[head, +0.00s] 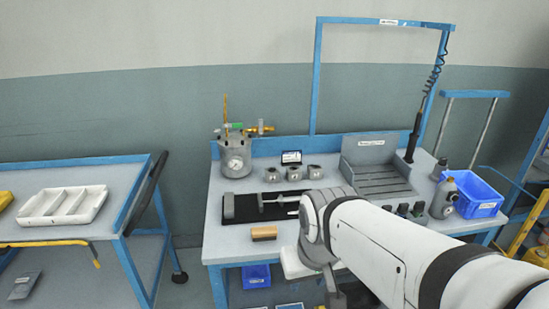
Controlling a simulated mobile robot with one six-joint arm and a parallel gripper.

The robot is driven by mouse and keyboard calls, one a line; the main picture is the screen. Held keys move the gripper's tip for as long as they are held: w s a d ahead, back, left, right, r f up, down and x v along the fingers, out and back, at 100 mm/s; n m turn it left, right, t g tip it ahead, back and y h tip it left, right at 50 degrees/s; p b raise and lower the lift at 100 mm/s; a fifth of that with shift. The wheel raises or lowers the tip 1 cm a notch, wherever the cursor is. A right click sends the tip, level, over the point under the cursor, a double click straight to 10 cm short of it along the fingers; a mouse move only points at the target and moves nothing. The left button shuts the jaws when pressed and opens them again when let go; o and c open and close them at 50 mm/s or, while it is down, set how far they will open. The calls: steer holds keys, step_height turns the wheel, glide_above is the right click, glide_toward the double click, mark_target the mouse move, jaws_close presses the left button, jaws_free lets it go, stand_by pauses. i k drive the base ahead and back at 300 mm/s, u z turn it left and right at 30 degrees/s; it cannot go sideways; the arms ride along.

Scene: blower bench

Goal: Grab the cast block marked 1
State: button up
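Three small grey cast blocks stand in a row at the back of the blue-framed bench: a left one (271,174), a middle one (293,173) and a right one (315,171). Each has a dark round spot on its front. Their marks are too small to read, so I cannot tell which is marked 1. My arm reaches in from the lower right. My gripper (335,292) appears to hang at the bench's front edge, well in front of the blocks and apart from them. Its fingers are not clear enough to show whether they are open or shut.
A dark mat (245,214) with metal tools lies in front of the blocks. A brush-like block (264,233) is nearer. A grey pressure pot (235,158) stands left, a slotted grey rack (378,165) right, then bottles and a blue bin (470,196).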

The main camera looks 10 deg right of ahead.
mark_target(272, 174)
steer(key=z, duration=0.1)
steer(key=i, duration=1)
steer(key=z, duration=0.05)
